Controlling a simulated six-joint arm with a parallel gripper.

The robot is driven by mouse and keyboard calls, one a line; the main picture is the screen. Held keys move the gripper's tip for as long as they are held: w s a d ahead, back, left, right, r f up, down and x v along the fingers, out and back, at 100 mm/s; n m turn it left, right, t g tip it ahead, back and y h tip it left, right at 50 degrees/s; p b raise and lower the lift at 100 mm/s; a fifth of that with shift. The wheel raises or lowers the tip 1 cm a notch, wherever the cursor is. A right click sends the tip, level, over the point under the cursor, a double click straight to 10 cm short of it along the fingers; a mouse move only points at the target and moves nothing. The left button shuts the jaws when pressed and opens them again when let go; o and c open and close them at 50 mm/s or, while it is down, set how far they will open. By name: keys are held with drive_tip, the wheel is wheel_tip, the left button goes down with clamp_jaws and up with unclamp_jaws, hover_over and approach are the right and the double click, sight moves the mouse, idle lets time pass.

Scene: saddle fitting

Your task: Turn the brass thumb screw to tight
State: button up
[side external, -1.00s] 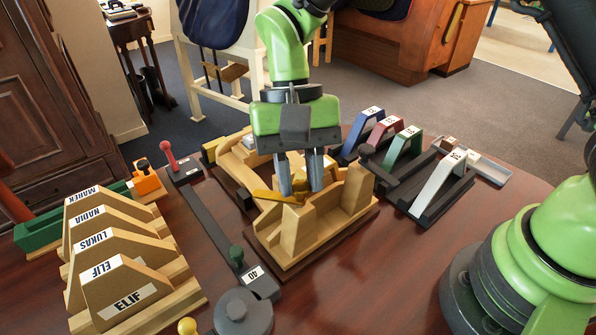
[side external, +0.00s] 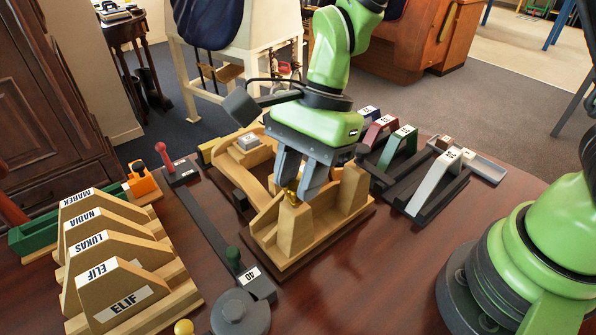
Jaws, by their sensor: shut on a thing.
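The brass thumb screw (side external: 291,192) sits on top of the near wooden post of the light wooden fixture (side external: 297,232). My gripper (side external: 299,190) points down over that post, with its fingers at the screw. The fingers are closed on the screw and cover part of it. The screw's exact angle cannot be told. A small grey block (side external: 248,141) rests on the wooden part behind the fixture.
Labelled wooden stands (side external: 120,285) line the left. Blue, red, green and white (side external: 436,182) arched pieces stand on the right.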

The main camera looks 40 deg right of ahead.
drive_tip(key=m+t, duration=0.1)
drive_tip(key=m, duration=0.2)
drive_tip(key=m+t, duration=0.1)
drive_tip(key=m, duration=0.2)
drive_tip(key=shift+s+m+t, duration=0.2)
drive_tip(key=shift+m+t, duration=0.1)
idle(0.5)
drive_tip(key=o, duration=0.9)
drive_tip(key=shift+r, duration=0.1)
drive_tip(key=v, duration=0.9)
drive_tip(key=shift+r, duration=0.4)
